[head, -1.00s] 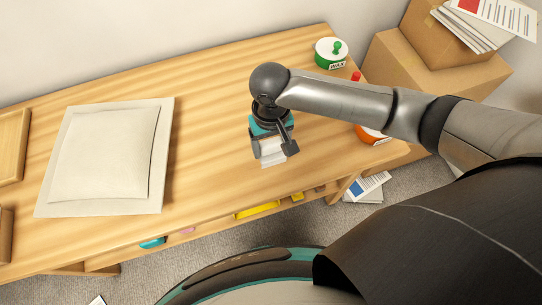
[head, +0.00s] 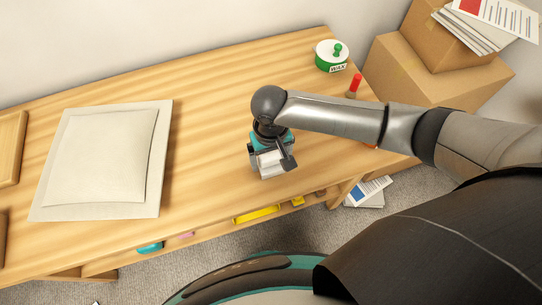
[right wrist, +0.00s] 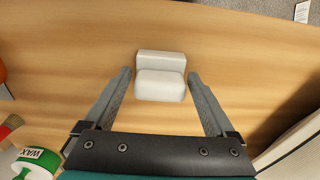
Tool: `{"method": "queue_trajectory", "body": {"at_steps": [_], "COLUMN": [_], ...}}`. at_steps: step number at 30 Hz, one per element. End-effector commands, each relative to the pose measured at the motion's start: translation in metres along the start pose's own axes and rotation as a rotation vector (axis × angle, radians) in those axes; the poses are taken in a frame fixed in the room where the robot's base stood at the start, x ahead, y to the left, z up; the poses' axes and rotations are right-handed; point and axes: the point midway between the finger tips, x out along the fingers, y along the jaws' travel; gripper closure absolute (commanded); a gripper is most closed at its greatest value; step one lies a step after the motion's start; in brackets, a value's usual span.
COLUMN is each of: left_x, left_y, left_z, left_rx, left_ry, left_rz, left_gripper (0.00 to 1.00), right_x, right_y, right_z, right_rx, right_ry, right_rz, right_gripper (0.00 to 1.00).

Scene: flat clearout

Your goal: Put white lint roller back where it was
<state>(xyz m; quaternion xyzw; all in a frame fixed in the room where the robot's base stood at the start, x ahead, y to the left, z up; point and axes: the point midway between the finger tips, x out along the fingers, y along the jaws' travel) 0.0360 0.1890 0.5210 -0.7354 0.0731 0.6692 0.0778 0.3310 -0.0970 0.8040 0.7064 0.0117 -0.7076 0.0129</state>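The white lint roller (right wrist: 160,85) shows in the right wrist view as a white block on the wooden table, between my right gripper's fingertips with a gap on each side. In the head view the roller (head: 270,163) lies just under the right gripper (head: 272,153), partly covered by it. The right gripper (right wrist: 160,75) is open, with its fingers on either side of the roller. Whether the roller touches the fingers in the head view is hard to tell. My left gripper is not in view.
A square white cushion-like piece (head: 100,160) lies on the left of the table (head: 215,120). A green and white WAX tin (head: 331,58) and a red-handled brush (head: 354,85) stand at the right end. Cardboard boxes (head: 420,75) stand beyond it. Several small things sit along the front edge below.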

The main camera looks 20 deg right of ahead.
Motion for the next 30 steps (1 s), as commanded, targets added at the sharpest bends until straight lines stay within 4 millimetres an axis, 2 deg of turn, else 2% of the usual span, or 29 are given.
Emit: {"method": "queue_trajectory", "body": {"at_steps": [2, 12, 17, 24, 30], "left_x": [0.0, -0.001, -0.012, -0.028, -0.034], "left_y": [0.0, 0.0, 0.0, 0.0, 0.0], "left_z": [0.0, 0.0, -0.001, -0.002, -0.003], "left_rx": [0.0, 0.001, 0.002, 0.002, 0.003], "left_ry": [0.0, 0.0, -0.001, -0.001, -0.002], "left_rz": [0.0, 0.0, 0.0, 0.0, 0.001], "left_gripper": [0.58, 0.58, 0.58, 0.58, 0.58], "right_x": [0.0, -0.006, -0.035, -0.088, -0.116], "right_y": [0.0, 0.0, 0.0, -0.001, 0.0], "right_z": [0.0, 0.0, -0.001, -0.001, -0.001], "right_rx": [0.0, -0.001, 0.0, -0.001, 0.001], "right_ry": [0.0, 0.002, 0.003, 0.003, 0.001], "right_rz": [0.0, -0.001, -0.001, -0.002, -0.001], "right_gripper": [0.0, 0.0, 0.0, 0.0, 0.0]}}
